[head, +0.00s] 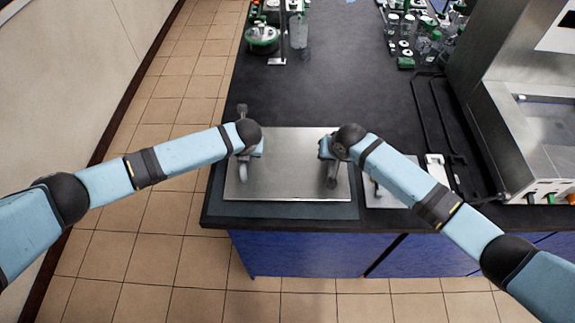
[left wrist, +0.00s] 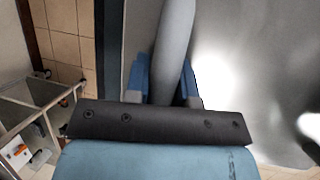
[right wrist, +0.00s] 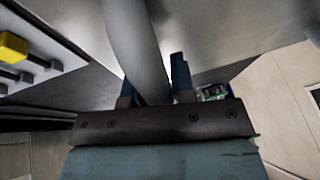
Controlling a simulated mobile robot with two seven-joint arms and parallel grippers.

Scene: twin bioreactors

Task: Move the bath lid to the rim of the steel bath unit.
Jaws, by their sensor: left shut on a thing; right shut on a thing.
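The bath lid (head: 288,165) is a flat steel plate with a grey bar handle near each side, at the front of the dark bench over a dark mat (head: 290,210). My left gripper (head: 247,155) is shut on the left handle (head: 243,175); the bar runs between its fingers in the left wrist view (left wrist: 172,50). My right gripper (head: 328,150) is shut on the right handle (head: 333,178), also between the fingers in the right wrist view (right wrist: 140,50). I cannot tell whether the lid touches the mat. The steel bath unit (head: 505,125) stands at the right, partly out of frame.
A black looped rack or tube (head: 440,125) and a small pale tray (head: 385,196) lie between lid and bath. Green-capped bottles (head: 430,45) stand at the back right, and a round green-based vessel (head: 262,40) at the back left. The bench middle is clear.

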